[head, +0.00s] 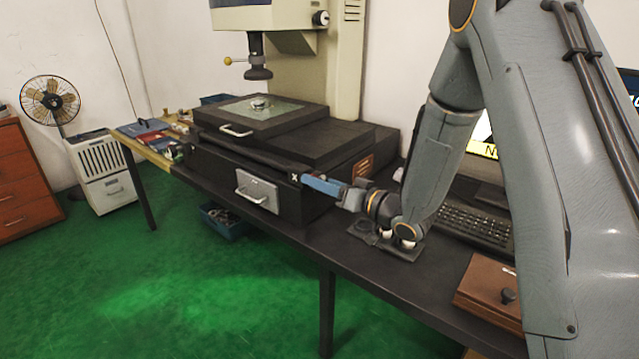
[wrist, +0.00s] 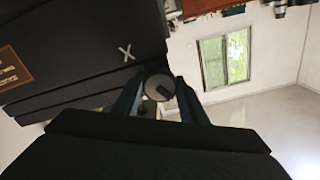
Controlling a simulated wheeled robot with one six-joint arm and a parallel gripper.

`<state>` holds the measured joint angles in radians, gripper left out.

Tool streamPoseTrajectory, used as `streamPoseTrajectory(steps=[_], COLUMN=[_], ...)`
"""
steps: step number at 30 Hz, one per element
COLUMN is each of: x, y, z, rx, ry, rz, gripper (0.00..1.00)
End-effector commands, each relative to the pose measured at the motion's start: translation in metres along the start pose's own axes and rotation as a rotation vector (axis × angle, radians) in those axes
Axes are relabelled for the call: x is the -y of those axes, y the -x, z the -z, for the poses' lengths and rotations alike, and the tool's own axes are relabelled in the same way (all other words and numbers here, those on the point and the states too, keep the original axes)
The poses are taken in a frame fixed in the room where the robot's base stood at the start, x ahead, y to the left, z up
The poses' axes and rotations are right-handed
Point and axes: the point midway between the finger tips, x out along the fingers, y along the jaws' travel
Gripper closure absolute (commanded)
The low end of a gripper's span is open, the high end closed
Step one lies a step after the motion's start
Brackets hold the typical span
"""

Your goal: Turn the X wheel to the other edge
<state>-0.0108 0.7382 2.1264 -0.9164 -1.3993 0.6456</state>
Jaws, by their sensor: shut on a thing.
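The X wheel (wrist: 160,88) is a dark round knob beside a white X mark (wrist: 125,53) on the black machine base. In the wrist view it sits between the two fingers of my gripper (wrist: 160,98), which is shut on it. In the head view my gripper (head: 322,185) reaches the base's right front corner from the right, next to the X mark (head: 294,177). The fingers hide the wheel there. The measuring machine (head: 290,60) has a stage with a glass plate (head: 262,111) and a small shiny ring (head: 259,103) on it.
A keyboard (head: 472,226) and a dark pad with knobs (head: 385,238) lie on the table below my arm. A brown box (head: 490,290) is at the front right. A blue bin (head: 225,222) stands on the green floor below the table.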

Motion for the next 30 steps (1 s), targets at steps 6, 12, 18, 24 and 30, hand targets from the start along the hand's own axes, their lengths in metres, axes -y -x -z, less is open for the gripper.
streamPoseTrajectory(steps=[6,12,18,24,30], x=[-0.0005,-0.0005,-0.0005,-0.0005,-0.0005], y=[-0.0002,-0.0003,-0.0002,-0.0002,-0.0003], z=[-0.0002,0.0001,-0.0004,-0.0003,-0.0003], rx=[-0.001,-0.002,-0.002,-0.002,-0.001], ry=[0.205,0.396,0.583,0.756,0.890], rz=[0.000,0.001,0.000,0.000,0.000], gripper=[0.84,0.84,0.84,0.84,0.84])
